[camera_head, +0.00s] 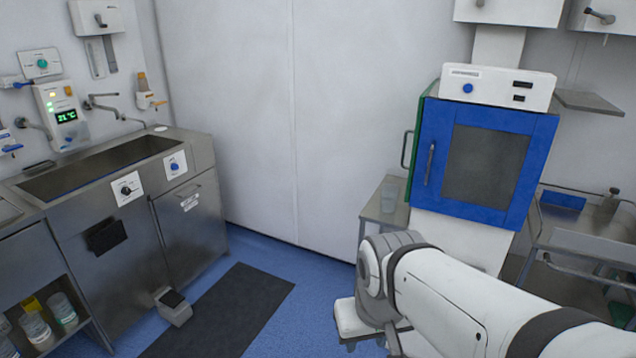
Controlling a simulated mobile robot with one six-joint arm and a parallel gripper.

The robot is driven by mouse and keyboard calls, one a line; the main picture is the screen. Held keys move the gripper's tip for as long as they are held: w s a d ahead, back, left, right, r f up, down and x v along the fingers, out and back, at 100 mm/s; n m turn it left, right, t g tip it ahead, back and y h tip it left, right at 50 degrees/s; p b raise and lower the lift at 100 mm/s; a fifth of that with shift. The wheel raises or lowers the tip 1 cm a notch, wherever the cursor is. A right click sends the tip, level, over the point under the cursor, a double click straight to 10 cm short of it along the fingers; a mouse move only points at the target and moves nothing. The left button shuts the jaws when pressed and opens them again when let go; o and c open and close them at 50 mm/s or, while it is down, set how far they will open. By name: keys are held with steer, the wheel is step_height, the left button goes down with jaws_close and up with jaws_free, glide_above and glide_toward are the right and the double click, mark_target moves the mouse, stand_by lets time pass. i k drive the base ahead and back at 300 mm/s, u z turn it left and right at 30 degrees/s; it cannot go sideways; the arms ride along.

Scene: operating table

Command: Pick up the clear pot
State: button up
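Several other clear containers (62,309) with whitish labels or contents stand on a low shelf at the bottom left. My white arm comes in from the lower right, and its grey joint is below and in front of the side stand. My gripper cannot be made out, so its opening and anything in it are hidden.
The blue-doored cabinet (484,162) stands behind my arm. A metal trolley (585,235) is at the right. A steel sink unit (110,200) lines the left wall, with a pedal box (173,306) in front. A dark mat (222,312) lies on open blue floor.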

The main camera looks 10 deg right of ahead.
mark_target(388, 197)
steer(key=u, duration=0.1)
steer(key=i, duration=1.9)
steer(key=z, duration=0.7)
steer(key=k, duration=0.85)
steer(key=z, duration=0.15)
steer(key=i, duration=0.85)
steer(key=u, duration=0.05)
